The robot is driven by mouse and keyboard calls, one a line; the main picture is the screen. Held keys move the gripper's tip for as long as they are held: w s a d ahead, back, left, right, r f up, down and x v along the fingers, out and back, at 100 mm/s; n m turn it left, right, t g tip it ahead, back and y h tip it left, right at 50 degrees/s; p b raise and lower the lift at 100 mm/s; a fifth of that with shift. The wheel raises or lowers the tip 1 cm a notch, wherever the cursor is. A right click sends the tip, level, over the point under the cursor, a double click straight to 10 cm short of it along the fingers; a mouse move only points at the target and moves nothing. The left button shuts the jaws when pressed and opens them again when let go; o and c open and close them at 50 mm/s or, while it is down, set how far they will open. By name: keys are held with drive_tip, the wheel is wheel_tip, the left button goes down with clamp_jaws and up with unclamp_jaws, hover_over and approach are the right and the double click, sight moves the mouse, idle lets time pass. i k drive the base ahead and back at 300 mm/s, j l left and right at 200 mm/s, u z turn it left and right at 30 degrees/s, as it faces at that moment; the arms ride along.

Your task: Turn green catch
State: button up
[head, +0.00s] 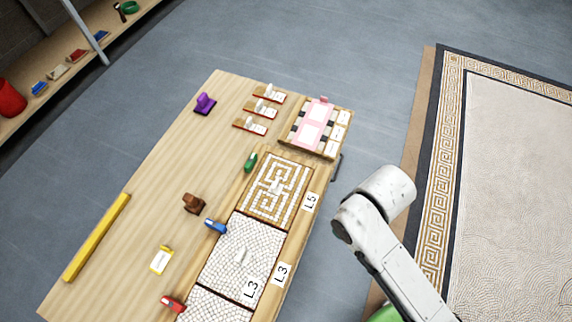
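The green catch (251,161) is a small piece on the wooden table, at the upper left corner of the mosaic panel (249,208) with the square spiral pattern, beside the label L5. It lies along the panel's left edge; whether it overlaps the panel is too small to tell. A blue catch (215,226) and a red catch (172,303) sit at the left edges of the white mosaic panels nearer to me. My white arm shows at the lower right, off the table's right side and apart from the green catch. My gripper's fingers do not show.
The table (150,195) also bears a purple block (204,103), a brown block (193,203), a yellow bar (96,237), a yellow-edged card (160,260) and a pink-topped tray (341,132). A patterned rug (510,180) lies right; a shelf (75,62) stands upper left.

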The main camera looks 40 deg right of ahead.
sight(251, 161)
drive_tip(key=k+z, duration=0.1)
drive_tip(key=i+j+u, duration=0.15)
drive_tip(key=i+u, duration=0.2)
drive_tip(key=i, duration=0.6)
